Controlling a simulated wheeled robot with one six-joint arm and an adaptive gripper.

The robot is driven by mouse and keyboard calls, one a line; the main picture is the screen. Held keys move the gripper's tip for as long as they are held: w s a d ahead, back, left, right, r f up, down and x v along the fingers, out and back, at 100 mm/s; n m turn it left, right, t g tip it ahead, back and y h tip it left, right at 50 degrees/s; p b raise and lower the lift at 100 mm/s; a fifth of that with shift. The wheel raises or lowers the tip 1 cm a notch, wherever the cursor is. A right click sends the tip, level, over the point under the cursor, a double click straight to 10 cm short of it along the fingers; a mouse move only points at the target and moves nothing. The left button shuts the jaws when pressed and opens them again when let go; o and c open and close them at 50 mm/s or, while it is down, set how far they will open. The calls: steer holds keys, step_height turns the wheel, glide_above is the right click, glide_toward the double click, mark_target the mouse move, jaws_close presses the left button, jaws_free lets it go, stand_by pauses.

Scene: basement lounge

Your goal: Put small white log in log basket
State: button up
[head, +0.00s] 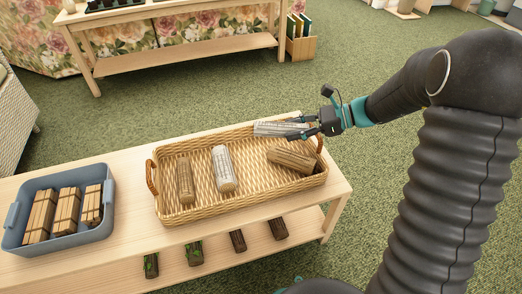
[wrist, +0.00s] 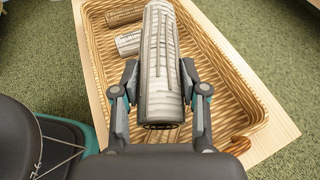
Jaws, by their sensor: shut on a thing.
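My gripper (head: 305,127) is shut around a pale white-grey log (head: 276,129). That log fills the middle of the wrist view (wrist: 160,55), between my two fingers. It is at the back right of the wicker log basket (head: 250,203), within its outline; whether it touches the basket floor I cannot tell. The basket also shows in the wrist view (wrist: 238,88). Another white log (head: 223,168) lies in the middle of the basket, also seen in the wrist view (wrist: 128,42). A brown log (head: 184,180) lies left, and another brown log (head: 291,158) lies right, below my gripper.
The basket stands on a light wooden table (head: 132,160). A blue-grey bin (head: 72,238) with bundled wood stands at its left. Several dark logs, such as one at the right (head: 277,229), are on the lower shelf. Green carpet (head: 190,97) is clear behind the table.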

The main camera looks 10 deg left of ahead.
steer(key=shift+s+a+f+b, duration=0.15)
steer(key=shift+s+a+f, duration=0.1)
steer(key=shift+a+f, duration=1.1)
steer(key=shift+s+a+f+b, duration=0.2)
steer(key=shift+a+f, duration=0.95)
steer(key=shift+f, duration=0.35)
steer(key=shift+s+a+f+b, duration=0.15)
steer(key=shift+s+a+f, duration=0.1)
steer(key=shift+a+f, duration=1.1)
steer(key=shift+d+f, duration=0.1)
steer(key=shift+f, duration=0.35)
steer(key=shift+f+b, duration=0.2)
steer(key=shift+b, duration=0.15)
steer(key=o, duration=1.2)
steer(key=shift+o, duration=0.2)
